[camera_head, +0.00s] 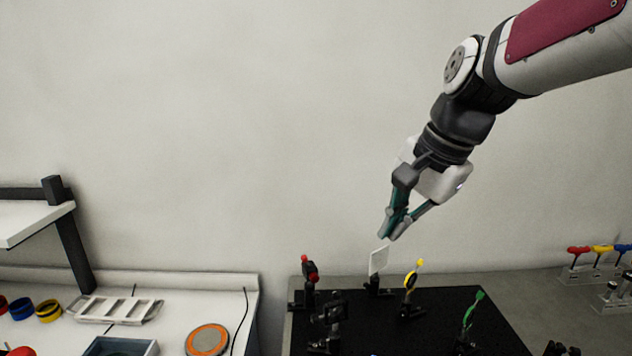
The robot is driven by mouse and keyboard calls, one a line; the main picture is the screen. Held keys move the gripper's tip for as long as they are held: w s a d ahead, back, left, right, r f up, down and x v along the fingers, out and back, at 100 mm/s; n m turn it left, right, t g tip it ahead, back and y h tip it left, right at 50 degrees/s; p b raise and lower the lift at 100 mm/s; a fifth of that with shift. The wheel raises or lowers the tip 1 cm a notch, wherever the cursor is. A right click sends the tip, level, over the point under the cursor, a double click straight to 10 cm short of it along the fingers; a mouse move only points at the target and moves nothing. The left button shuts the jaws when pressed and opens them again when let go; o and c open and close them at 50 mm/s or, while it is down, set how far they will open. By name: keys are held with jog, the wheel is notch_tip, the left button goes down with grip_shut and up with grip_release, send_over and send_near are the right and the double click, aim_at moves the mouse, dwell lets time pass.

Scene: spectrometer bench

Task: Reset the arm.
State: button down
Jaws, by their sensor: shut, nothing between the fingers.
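My arm reaches in from the upper right in the head view. My gripper (386,236) points down and to the left, with its fingers together and nothing seen between them. It is in the air above the back of the black optical board (460,300). Its tips appear just above a white square plate (378,261) on a dark mount; I cannot tell whether they touch it.
Red (310,270), yellow (411,280) and green (473,308) mounted parts and a dark mount (330,312) stand on the board. Left is a white bench with a tray (115,310), an orange-rimmed disc (207,340) and a shelf (35,222). Coloured-handled tools (600,249) stand right.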

jog(key=s+d+f+n+t+h, duration=0.1)
jog(key=s+d+f+n, duration=0.1)
jog(key=s, duration=0.7)
jog(key=s+d+f+n+t+h, duration=0.1)
jog(key=s+d+f+n+h, duration=0.1)
jog(key=s+d+n, duration=0.2)
jog(key=s+n, duration=0.3)
jog(key=s, duration=0.2)
jog(key=shift+s+d, duration=0.25)
jog(key=shift+d, duration=0.05)
